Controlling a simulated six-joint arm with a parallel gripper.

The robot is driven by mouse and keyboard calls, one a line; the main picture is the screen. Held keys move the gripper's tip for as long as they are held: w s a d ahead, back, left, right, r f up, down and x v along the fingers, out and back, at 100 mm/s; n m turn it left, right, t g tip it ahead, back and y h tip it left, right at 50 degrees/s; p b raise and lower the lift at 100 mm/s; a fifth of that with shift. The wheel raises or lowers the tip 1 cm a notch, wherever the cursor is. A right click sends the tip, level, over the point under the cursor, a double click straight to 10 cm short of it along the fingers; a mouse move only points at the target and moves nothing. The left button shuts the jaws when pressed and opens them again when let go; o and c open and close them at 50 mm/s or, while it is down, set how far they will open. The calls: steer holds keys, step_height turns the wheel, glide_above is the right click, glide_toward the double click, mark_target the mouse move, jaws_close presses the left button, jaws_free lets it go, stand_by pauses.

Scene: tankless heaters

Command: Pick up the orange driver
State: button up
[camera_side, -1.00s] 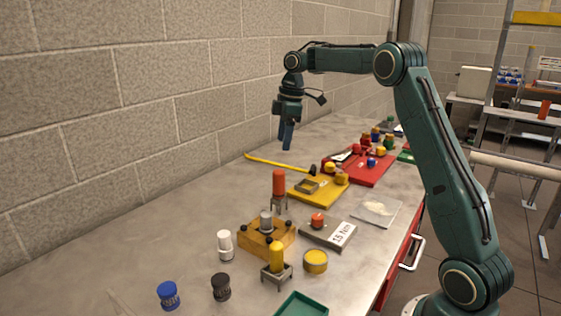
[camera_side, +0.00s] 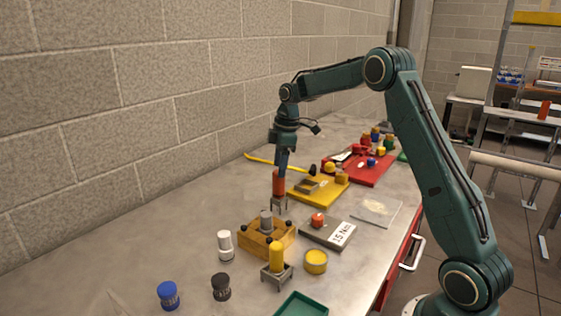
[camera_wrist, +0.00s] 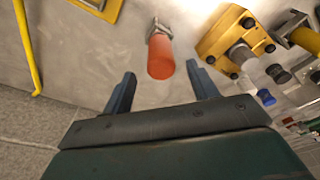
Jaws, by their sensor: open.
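The orange driver (camera_side: 279,183) stands upright in a small metal holder (camera_side: 279,202) on the grey bench. In the wrist view the orange driver (camera_wrist: 160,58) lies just beyond and between my two fingertips. My gripper (camera_side: 281,170) points down at the driver's top, and one finger overlaps it in the side view. The wrist view shows my gripper (camera_wrist: 160,80) open, with a finger on each side and nothing held. Whether a finger touches the driver cannot be told.
A wooden block (camera_side: 266,240) with a metal post stands in front of the driver. A yellow-handled driver (camera_side: 276,255) stands in another holder nearby. A yellow tray (camera_side: 318,191) and a red tray (camera_side: 369,168) lie behind. The block wall (camera_side: 120,130) borders the bench's left side.

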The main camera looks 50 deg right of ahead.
steer(key=shift+w+a+f, duration=0.1)
steer(key=shift+a+f, duration=0.05)
steer(key=shift+f, duration=1.15)
steer(key=shift+w+a+f, duration=0.1)
steer(key=shift+a+f, duration=0.05)
steer(key=shift+f, duration=1.1)
steer(key=c, duration=1)
steer(key=shift+r, duration=0.1)
steer(key=shift+c, duration=0.4)
steer(key=shift+r, duration=5)
